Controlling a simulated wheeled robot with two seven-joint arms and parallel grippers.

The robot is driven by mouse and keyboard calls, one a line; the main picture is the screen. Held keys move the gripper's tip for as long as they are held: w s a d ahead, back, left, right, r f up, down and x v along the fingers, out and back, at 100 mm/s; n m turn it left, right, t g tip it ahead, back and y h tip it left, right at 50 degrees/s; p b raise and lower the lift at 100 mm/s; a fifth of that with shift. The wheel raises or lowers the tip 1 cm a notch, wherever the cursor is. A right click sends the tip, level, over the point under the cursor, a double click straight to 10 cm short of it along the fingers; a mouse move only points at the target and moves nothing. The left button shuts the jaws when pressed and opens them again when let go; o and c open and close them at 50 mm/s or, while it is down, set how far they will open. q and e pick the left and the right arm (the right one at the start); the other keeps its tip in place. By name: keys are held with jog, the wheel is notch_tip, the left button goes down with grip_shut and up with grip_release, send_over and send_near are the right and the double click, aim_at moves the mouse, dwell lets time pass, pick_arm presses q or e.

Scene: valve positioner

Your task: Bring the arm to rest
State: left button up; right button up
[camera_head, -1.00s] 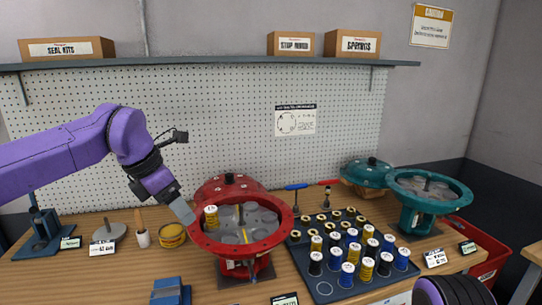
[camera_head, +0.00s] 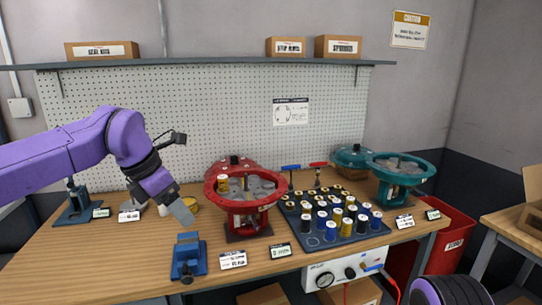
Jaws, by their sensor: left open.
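My left arm is purple and comes in from the left. Its gripper (camera_head: 182,208) points down and to the right, open, with nothing seen between its fingers. It shows left of the red actuator housing (camera_head: 236,204) and above the blue vise (camera_head: 188,256), apart from both in the picture. The red housing is uncovered on its stand, with one yellow spring (camera_head: 223,184) standing in it at the left. My right gripper is not in view; a purple and black part of my right arm shows at the bottom right.
A dark tray (camera_head: 312,238) holds several yellow, blue, black and white springs. A red cover (camera_head: 234,162) lies behind the red housing. A teal housing (camera_head: 398,168) stands right, its cover (camera_head: 352,157) behind. A red bin (camera_head: 447,235) stands beyond the bench's right end.

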pick_arm(q)
jog(key=w+a+f+m+t+y, duration=0.1)
jog(key=w+a+f+t+y, duration=0.2)
jog(key=f, duration=0.4)
jog(key=a+f+y, duration=0.3)
jog(key=f+y, duration=0.2)
jog(key=f, duration=0.2)
jog(key=s+f+m+t, duration=0.1)
jog(key=s+f+m, duration=0.25)
jog(key=f, duration=0.55)
jog(key=s+f+m+t, duration=0.1)
jog(key=s+f+m, duration=0.3)
jog(key=f, duration=0.6)
jog(key=s+a+f+m+g, duration=0.1)
jog(key=s+f+m, duration=0.2)
jog(key=s, duration=0.7)
jog(key=s+a+f+m+g, duration=0.2)
jog(key=s+f+m, duration=0.2)
jog(key=s+f, duration=0.4)
jog(key=s+a+f+m+g+h, duration=0.1)
jog(key=s+f+m, duration=0.3)
jog(key=s, duration=0.7)
jog(key=shift+s+a+f+g, duration=0.25)
jog(key=shift+f+g, duration=0.25)
jog(key=shift+f, duration=0.4)
